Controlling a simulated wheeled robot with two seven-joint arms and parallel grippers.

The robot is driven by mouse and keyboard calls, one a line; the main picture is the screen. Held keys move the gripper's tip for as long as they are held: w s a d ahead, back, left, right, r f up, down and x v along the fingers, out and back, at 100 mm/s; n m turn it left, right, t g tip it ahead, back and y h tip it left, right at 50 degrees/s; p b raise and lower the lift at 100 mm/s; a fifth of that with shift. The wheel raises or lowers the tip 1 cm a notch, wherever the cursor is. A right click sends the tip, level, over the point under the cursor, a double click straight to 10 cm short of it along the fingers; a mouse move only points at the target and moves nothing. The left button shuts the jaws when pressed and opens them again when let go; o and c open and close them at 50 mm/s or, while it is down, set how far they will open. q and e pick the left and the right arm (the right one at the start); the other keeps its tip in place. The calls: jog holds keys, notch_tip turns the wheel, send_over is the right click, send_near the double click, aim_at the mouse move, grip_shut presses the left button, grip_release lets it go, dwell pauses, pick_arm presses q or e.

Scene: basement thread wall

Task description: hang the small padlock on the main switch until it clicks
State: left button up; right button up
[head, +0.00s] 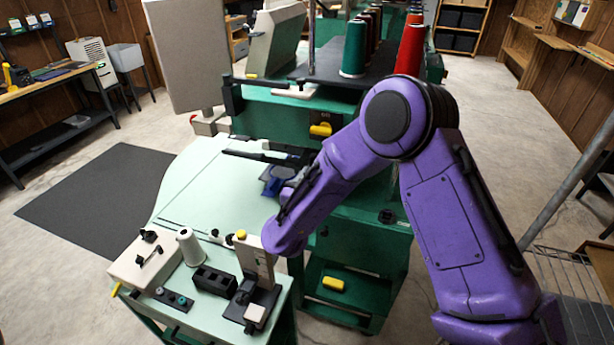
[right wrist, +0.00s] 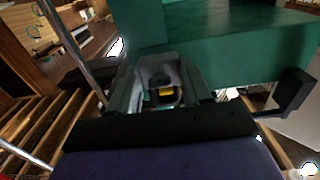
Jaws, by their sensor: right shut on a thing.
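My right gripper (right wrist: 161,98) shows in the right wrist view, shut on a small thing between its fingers. That thing is greyish with a dark loop and a yellow patch (right wrist: 165,92). I take it for the small padlock, but it is too small and dark to be sure. In the head view my purple right arm reaches down and left over the machine, and I cannot make out the gripper's fingertips there. A round black fitting (head: 387,217) sits on the green machine cabinet; it may be the main switch, but I cannot tell. My left gripper is not in view.
The pale green table (head: 190,195) lies left of my arm. A white thread spool (head: 189,247) and a black box (head: 213,281) stand at its front. Green machine (right wrist: 230,45) surfaces rise close ahead of my wrist. Large thread cones (head: 354,50) stand behind my arm.

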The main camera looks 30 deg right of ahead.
jog(key=w+d+f+b, duration=0.1)
jog(key=w+d+b, duration=0.1)
jog(key=w+d, duration=0.3)
jog(key=shift+f, duration=0.3)
jog(key=shift+s, duration=0.1)
jog(key=shift+s, duration=0.1)
dwell(0.3)
jog(key=shift+f, duration=0.2)
dwell(0.3)
jog(key=o, duration=1.1)
